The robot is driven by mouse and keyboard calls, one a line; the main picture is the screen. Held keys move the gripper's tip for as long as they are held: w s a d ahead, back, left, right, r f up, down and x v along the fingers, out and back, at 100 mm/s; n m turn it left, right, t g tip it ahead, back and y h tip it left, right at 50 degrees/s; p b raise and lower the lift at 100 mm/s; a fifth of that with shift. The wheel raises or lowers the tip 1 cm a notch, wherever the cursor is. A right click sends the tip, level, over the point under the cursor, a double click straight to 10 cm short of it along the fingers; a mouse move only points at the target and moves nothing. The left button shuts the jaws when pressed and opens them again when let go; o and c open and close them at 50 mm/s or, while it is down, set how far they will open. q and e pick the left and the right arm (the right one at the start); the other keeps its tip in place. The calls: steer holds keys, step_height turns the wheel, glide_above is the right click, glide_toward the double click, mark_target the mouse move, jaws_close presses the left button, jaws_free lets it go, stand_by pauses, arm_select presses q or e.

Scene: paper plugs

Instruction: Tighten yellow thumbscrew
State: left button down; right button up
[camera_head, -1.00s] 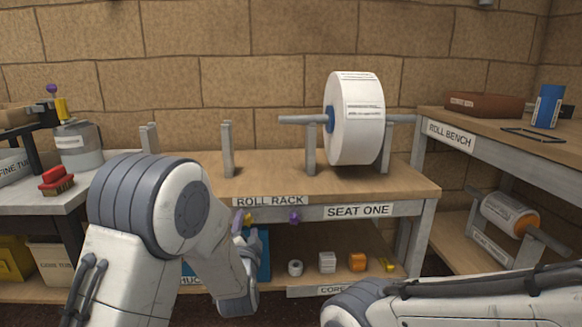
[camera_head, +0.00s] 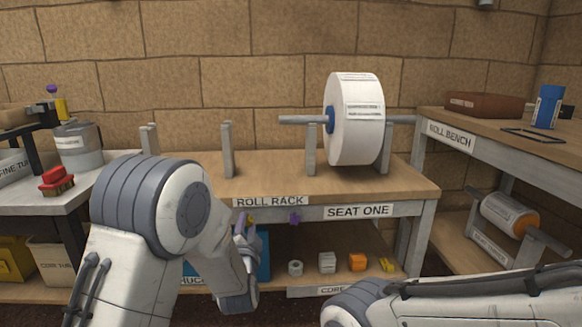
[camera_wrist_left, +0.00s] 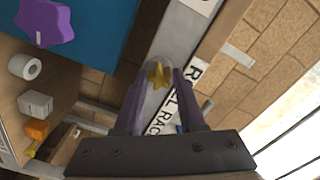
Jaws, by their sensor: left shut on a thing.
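The yellow thumbscrew (camera_head: 251,218) sits on the front edge of the roll rack, under the "ROLL RACK" label, and is partly hidden by my left gripper in the head view. In the left wrist view the star-shaped yellow thumbscrew (camera_wrist_left: 158,75) lies between my fingertips. My left gripper (camera_head: 246,224) reaches up to it and is shut on it; its two fingers also show in the left wrist view (camera_wrist_left: 160,78). My right gripper is out of view.
A large paper roll (camera_head: 356,120) hangs on a bar above the roll rack (camera_head: 270,180). A lower shelf below holds a blue bin (camera_head: 264,262), a white ring (camera_head: 295,268) and small blocks. The roll bench (camera_head: 450,125) stands at right.

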arm_select(q)
steer(key=c, duration=1.1)
jaws_free()
jaws_close()
steer(key=shift+m+p, duration=0.5)
steer(key=shift+m, duration=0.2)
steer(key=shift+m+p, duration=0.45)
steer(key=shift+m, duration=0.55)
